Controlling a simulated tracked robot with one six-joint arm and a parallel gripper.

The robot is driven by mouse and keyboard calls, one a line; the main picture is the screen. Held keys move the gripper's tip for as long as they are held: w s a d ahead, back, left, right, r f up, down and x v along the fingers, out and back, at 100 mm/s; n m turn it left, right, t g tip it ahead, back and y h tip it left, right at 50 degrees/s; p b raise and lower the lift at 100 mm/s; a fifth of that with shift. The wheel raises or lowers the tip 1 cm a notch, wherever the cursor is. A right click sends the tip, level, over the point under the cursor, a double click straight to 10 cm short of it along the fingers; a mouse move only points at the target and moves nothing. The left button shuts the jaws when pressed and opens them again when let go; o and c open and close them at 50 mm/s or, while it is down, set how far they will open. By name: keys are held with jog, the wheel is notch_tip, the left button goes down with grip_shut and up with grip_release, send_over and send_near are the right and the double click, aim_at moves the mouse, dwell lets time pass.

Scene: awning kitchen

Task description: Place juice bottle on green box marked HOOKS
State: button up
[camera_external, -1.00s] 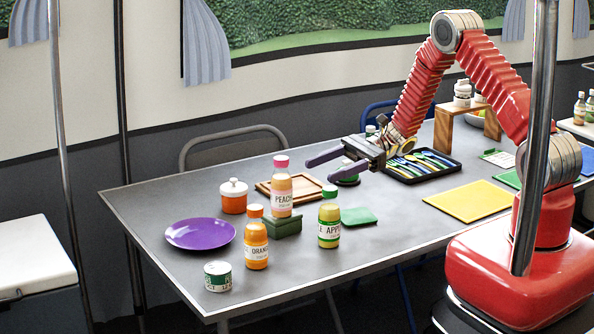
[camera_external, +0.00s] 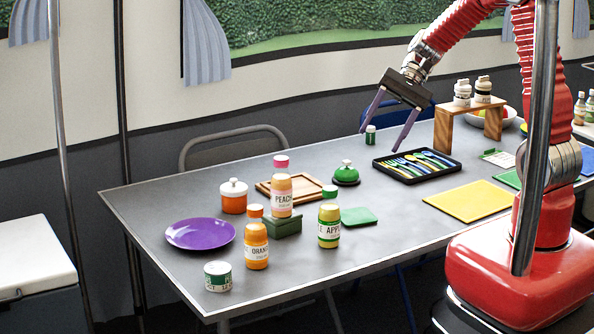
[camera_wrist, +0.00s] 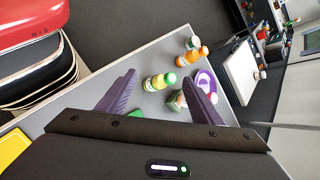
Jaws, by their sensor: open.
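Three juice bottles stand upright at the table's left half. The peach bottle (camera_external: 282,197), with a pink cap, is on top of a dark green box (camera_external: 286,228); I cannot read any marking on the box. The orange bottle (camera_external: 256,248) stands on the table in front of it. The apple bottle (camera_external: 329,232), with a green cap, stands to its right; it also shows in the wrist view (camera_wrist: 158,82). My gripper (camera_external: 379,141) is open and empty, above the table near the cutlery tray, apart from all bottles.
A cutlery tray (camera_external: 386,174) and wooden stand (camera_external: 443,130) are right.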

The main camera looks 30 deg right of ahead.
jog(key=s+d+r+n+t+h, duration=0.3)
jog(key=s+d, duration=0.3)
jog(key=d, duration=0.2)
jog(key=s+d+r+n+t+h, duration=0.4)
jog(key=s+d+r+t+h, duration=0.1)
jog(key=d, duration=0.3)
jog(key=shift+s+d+r+h, duration=0.25)
jog(key=shift+s+d+h, duration=0.1)
jog(key=shift+s+h, duration=0.1)
